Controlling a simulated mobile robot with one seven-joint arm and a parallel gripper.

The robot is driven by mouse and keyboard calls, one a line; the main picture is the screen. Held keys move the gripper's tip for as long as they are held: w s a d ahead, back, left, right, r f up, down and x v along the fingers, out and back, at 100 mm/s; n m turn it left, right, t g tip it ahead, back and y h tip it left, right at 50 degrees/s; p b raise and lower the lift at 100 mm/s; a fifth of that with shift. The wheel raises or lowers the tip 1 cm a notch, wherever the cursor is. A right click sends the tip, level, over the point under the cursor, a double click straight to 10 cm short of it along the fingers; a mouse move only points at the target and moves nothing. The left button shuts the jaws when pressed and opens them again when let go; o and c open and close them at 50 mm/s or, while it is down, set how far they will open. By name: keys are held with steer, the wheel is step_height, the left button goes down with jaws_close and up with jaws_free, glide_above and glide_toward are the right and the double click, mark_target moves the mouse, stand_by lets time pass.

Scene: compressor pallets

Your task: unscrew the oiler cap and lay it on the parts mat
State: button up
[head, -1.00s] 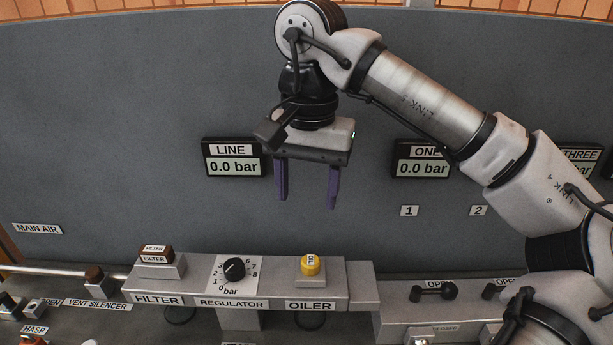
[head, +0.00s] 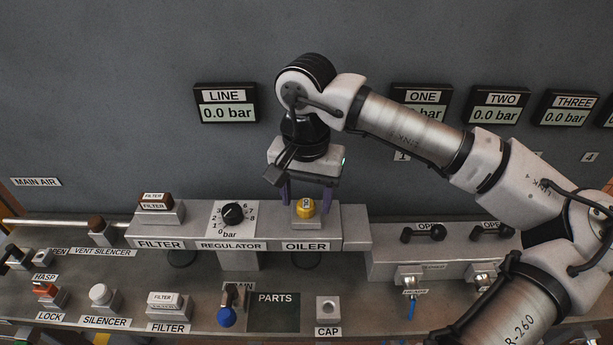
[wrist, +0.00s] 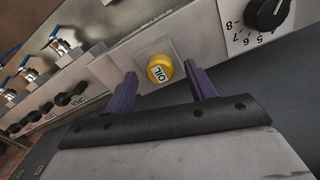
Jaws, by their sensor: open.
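The yellow oiler cap (head: 305,207), marked OIL, sits on its square grey base above the OILER label (head: 306,247). In the wrist view the cap (wrist: 160,68) shows beyond and between the two purple fingers. My gripper (head: 306,198) is open, pointing down, with its fingers close to the cap. In the wrist view my gripper (wrist: 163,87) holds nothing, and I see no contact with the cap. The dark parts mat (head: 273,318), labelled PARTS, lies bare on the bench in front of the oiler.
The regulator knob (head: 233,214) is left of the oiler, and the brown filter cap (head: 157,201) is farther left. A blue-handled drain valve (head: 227,314) stands left of the mat. A grey CAP block (head: 327,309) stands right of it. The gauge wall (head: 330,45) is behind.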

steer(key=shift+f, duration=0.15)
steer(key=c, duration=1)
steer(key=n, duration=0.3)
steer(key=shift+n, duration=0.3)
steer(key=shift+c, duration=0.2)
steer(key=n, duration=0.3)
steer(key=shift+a, duration=0.1)
steer(key=shift+n, duration=0.4)
